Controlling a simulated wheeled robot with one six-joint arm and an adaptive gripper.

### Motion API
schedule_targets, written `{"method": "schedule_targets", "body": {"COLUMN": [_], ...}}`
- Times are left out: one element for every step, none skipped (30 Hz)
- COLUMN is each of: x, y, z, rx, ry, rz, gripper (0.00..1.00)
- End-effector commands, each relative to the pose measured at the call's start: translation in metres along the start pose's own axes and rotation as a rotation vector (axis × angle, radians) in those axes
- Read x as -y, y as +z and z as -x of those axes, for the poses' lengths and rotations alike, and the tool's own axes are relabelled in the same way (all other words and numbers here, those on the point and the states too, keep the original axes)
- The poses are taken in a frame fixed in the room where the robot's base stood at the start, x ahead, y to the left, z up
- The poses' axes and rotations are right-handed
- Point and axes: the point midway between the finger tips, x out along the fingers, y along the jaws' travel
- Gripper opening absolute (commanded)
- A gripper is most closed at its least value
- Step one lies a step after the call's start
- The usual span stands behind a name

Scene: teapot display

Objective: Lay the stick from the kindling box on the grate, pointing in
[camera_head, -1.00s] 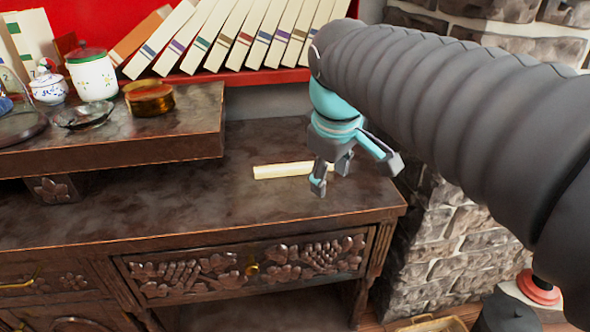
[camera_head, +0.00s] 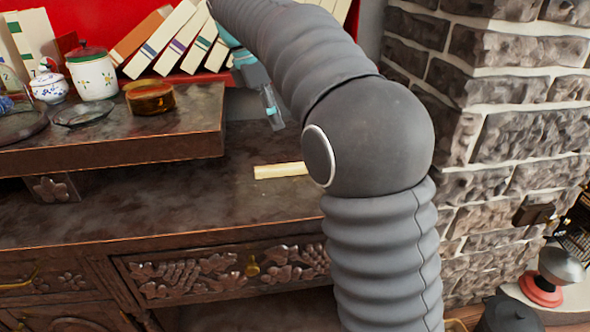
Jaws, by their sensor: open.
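A pale, cream-coloured straight bar (camera_head: 280,171) lies flat on the dark wooden cabinet top. It looks like a stick, but I cannot confirm that it is the stick of the task. My arm hides its right end. My gripper (camera_head: 272,108) is above and behind the bar, over the back of the cabinet, apart from it. Only part of the gripper shows; it is open and I see nothing in it. A pale wooden edge at the bottom (camera_head: 456,325) may be the kindling box. A dark barred thing at the right edge (camera_head: 578,235) may be the grate; it is mostly cut off.
A raised dark shelf (camera_head: 200,140) on the left holds a lidded jar (camera_head: 92,75), a small pot (camera_head: 48,87), a glass dish (camera_head: 83,113) and an amber bowl (camera_head: 150,97). Leaning books (camera_head: 165,40) stand behind. A stone column (camera_head: 520,140) is on the right. The cabinet's front left is clear.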

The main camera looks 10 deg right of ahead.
Motion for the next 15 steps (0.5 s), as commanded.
{"method": "schedule_targets", "body": {"x": [0.001,0.001,0.001,0.002,0.001,0.002,0.002,0.002,0.002,0.001,0.002,0.002,0.002,0.001,0.001], "y": [0.000,0.000,0.000,0.001,0.001,0.000,0.000,0.000,0.000,0.000,0.000,0.001,0.001,0.001,0.001], "z": [-0.011,-0.017,-0.025,-0.030,-0.036,-0.043,-0.048,-0.053,-0.059,-0.062,-0.066,-0.069,-0.071,-0.073,-0.075], "rx": [0.001,0.001,0.000,0.001,0.000,0.000,0.000,0.000,0.000,0.000,0.000,0.000,0.000,-0.001,-0.001], "ry": [-0.003,-0.004,-0.003,-0.004,-0.002,-0.003,-0.002,-0.003,-0.002,-0.002,-0.002,-0.002,-0.001,-0.001,0.000], "rz": [-0.001,-0.002,-0.003,-0.003,-0.003,-0.003,-0.004,-0.003,-0.004,-0.004,-0.004,-0.004,-0.004,-0.004,-0.004], "gripper": [0.52,0.52,0.52,0.52,0.52,0.52,0.52,0.52,0.52,0.52,0.52,0.52,0.52,0.52,0.52]}}
